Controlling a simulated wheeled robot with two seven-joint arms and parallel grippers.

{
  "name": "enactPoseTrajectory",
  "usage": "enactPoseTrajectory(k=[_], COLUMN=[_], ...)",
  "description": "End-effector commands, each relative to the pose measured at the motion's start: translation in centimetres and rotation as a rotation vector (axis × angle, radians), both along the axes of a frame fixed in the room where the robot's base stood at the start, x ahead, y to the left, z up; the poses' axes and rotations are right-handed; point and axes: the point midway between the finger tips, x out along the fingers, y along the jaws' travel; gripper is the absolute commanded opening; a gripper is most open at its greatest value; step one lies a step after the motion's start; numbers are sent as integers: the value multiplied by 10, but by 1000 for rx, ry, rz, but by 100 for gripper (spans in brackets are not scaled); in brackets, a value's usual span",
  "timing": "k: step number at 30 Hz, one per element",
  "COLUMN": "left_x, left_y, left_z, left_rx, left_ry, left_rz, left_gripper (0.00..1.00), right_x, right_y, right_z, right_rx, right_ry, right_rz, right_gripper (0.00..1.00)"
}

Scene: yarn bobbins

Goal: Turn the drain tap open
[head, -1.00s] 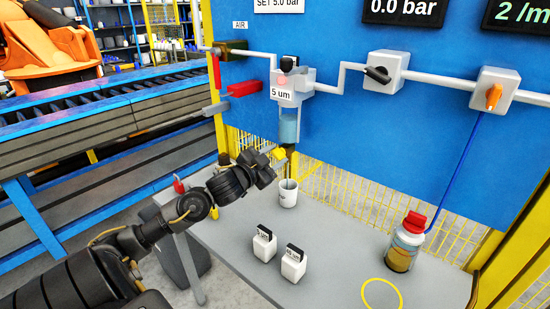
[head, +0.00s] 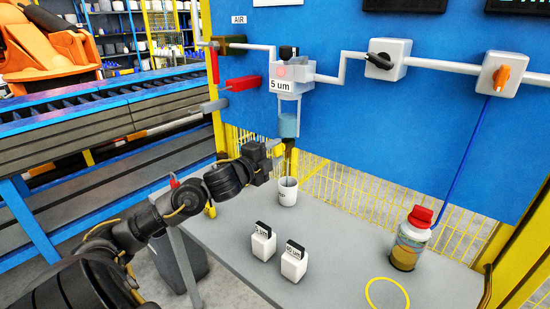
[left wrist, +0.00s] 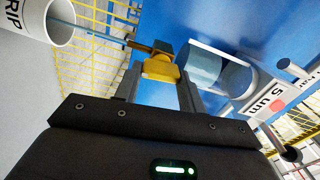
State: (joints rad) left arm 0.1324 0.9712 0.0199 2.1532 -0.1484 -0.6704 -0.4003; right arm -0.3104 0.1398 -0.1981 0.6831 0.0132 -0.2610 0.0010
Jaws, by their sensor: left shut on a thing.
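The yellow drain tap (left wrist: 160,68) sits under the clear filter bowl (head: 289,124) of the 5 um filter (head: 292,77). My left gripper (head: 276,150) reaches up to it from the left, and in the left wrist view (left wrist: 160,75) its two fingers are shut on the tap, one on each side. In the head view the gripper hides most of the tap. A brown spout (left wrist: 139,47) shows beside the tap, and a thin pale blue streak runs from it toward the white DRIP cup (left wrist: 48,24). The cup stands upright on the bench below (head: 288,192). My right gripper is not in view.
Two white filter boxes (head: 263,243) (head: 294,262) stand on the grey bench (head: 345,270). A red-capped bottle (head: 410,242) and a yellow ring (head: 386,293) are at the right. A red handle (head: 243,86) sticks out left of the filter. A blue panel stands behind.

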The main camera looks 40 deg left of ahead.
Motion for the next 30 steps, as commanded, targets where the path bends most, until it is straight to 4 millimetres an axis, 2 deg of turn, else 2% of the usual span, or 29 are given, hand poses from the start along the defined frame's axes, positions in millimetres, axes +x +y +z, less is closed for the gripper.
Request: enactPoseTrajectory(k=[9,25,26,30], left_x=[0,0,0,0], left_y=[-1,-1,-1,0], left_z=[-2,-2,-2,-1], left_rx=[111,132,132,131], left_ry=[3,5,5,5], left_rz=[-2,-2,-2,-1], left_gripper=[17,17,43,61], right_x=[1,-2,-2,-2], right_y=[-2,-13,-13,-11], right_z=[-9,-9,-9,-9], right_rx=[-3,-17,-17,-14], right_ry=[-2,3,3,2], right_rz=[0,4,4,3], right_gripper=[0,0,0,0])
